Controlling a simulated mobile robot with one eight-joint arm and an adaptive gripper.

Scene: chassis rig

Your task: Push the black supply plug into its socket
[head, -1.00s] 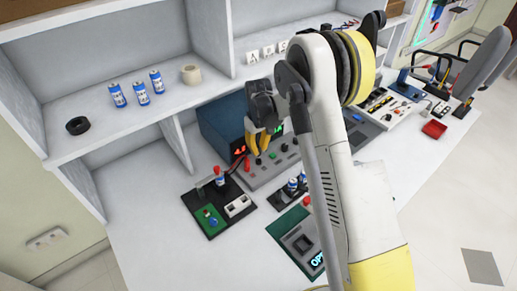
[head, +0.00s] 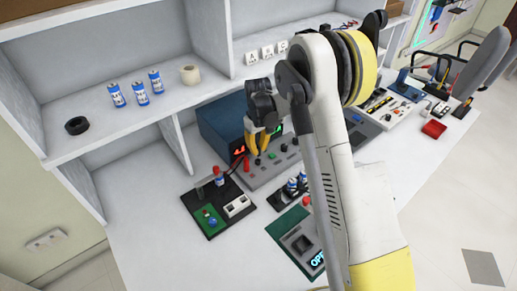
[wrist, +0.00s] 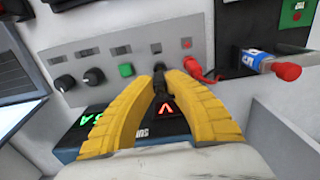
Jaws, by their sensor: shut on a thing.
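My gripper (wrist: 158,95) has yellow fingers, shut on the black supply plug (wrist: 160,84) in the wrist view. The plug's far end points at the grey panel (wrist: 105,38), in line with the spot beside the red plug (wrist: 193,68). The fingers and plug cover the socket, so I cannot tell how far in the plug is. In the head view my gripper (head: 258,148) is low over the panel, in front of the blue supply unit (head: 222,122).
A green button (wrist: 126,70) and two black knobs (wrist: 65,83) lie left of the plug in the wrist view. A blue-and-white can-like part with a red end (wrist: 285,70) is at the right. A black board (head: 210,226) stands left on the bench.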

